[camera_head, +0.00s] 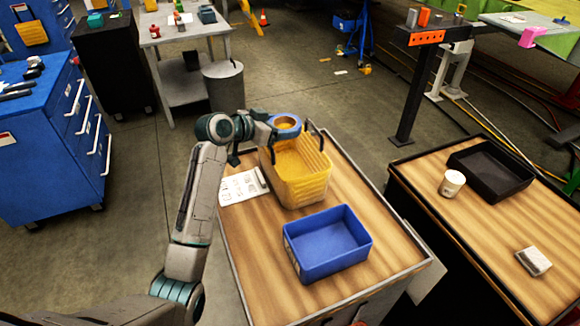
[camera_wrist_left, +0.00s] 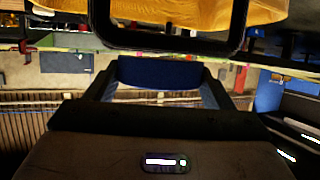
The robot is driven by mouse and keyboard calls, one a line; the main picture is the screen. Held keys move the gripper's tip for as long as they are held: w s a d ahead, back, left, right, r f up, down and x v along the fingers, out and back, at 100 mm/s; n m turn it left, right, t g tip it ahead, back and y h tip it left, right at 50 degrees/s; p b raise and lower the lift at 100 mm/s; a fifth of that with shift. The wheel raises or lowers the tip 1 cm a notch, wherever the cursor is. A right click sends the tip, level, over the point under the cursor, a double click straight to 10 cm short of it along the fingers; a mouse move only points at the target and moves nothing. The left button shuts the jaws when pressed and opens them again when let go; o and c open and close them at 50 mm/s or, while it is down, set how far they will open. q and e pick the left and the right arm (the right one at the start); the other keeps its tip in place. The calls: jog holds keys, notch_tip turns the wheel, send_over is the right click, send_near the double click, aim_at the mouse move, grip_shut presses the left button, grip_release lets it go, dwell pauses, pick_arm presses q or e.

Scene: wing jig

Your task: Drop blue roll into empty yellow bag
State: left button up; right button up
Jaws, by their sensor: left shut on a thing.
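The yellow bag (camera_head: 300,180) stands upright on the wooden top of the near cart, with dark handles. My left gripper (camera_head: 272,126) is shut on the blue roll (camera_head: 287,134) and holds it over the bag's far rim. Through the roll's ring I see a yellowish middle. In the left wrist view the blue roll (camera_wrist_left: 158,73) sits between the fingers, and part of the yellow bag (camera_wrist_left: 200,12) with a dark handle shows at the top. The bag's inside is partly hidden by the roll and gripper. My right gripper is not in view.
A blue open bin (camera_head: 327,262) stands in front of the bag. A printed sheet (camera_head: 240,188) lies left of the bag. The cart at right holds a black tray (camera_head: 458,160), a white cup (camera_head: 452,183) and a small light box (camera_head: 534,261). A grey bin (camera_head: 224,88) stands behind.

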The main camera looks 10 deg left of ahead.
pick_arm(q)
jog(key=shift+s+a+f, duration=0.1)
jog(key=shift+f, duration=0.25)
jog(key=o, duration=1.1)
jog(key=shift+c, duration=0.2)
jog(key=shift+s+a+r+b, duration=0.1)
jog(key=shift+s+a+b, duration=0.2)
jog(key=b+v, duration=0.2)
jog(key=v, duration=0.8)
jog(key=shift+b, duration=0.35)
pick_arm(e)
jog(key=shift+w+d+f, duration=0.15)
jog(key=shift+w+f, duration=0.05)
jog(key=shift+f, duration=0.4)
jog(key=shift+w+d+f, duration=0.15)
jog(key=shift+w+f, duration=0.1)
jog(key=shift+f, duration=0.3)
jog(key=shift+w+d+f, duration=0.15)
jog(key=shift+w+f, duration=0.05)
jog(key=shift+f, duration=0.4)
pick_arm(q)
jog(key=shift+d, duration=0.1)
